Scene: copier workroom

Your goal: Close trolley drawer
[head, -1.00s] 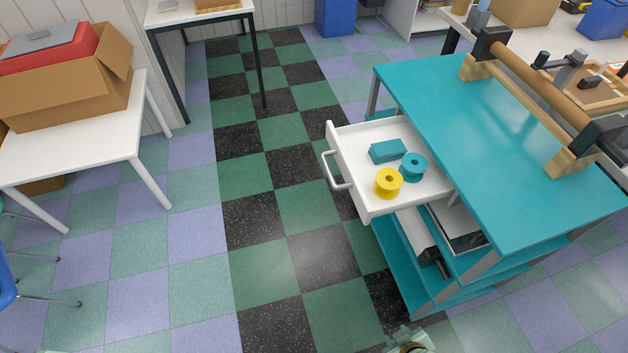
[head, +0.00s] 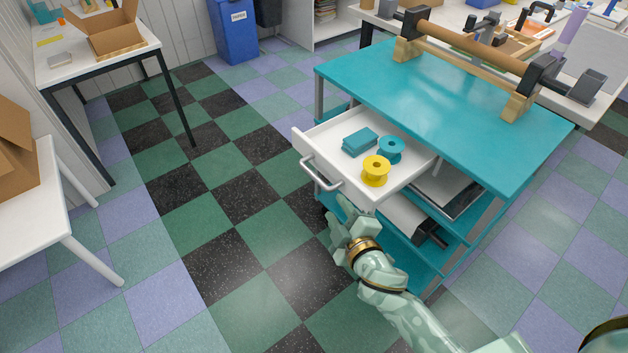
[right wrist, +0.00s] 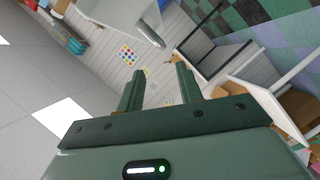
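The trolley (head: 430,85) has a teal top and teal lower shelves. Its white drawer (head: 330,135) is pulled out toward the left, with a silver bar handle (head: 318,178) on its front. In the drawer lie a teal box (head: 360,141), a teal spool (head: 391,149) and a yellow spool (head: 376,171). My right gripper (head: 338,215) is just below and in front of the drawer front, apart from the handle. The right wrist view shows its two fingers (right wrist: 160,68) spread and empty, with a white panel, seemingly the drawer, above. My left gripper is out of view.
A roller device (head: 475,45) stands on the trolley top. White tables with cardboard boxes (head: 105,40) stand at left, and a blue bin (head: 232,28) at the back. The checkered floor (head: 240,190) left of the trolley is clear.

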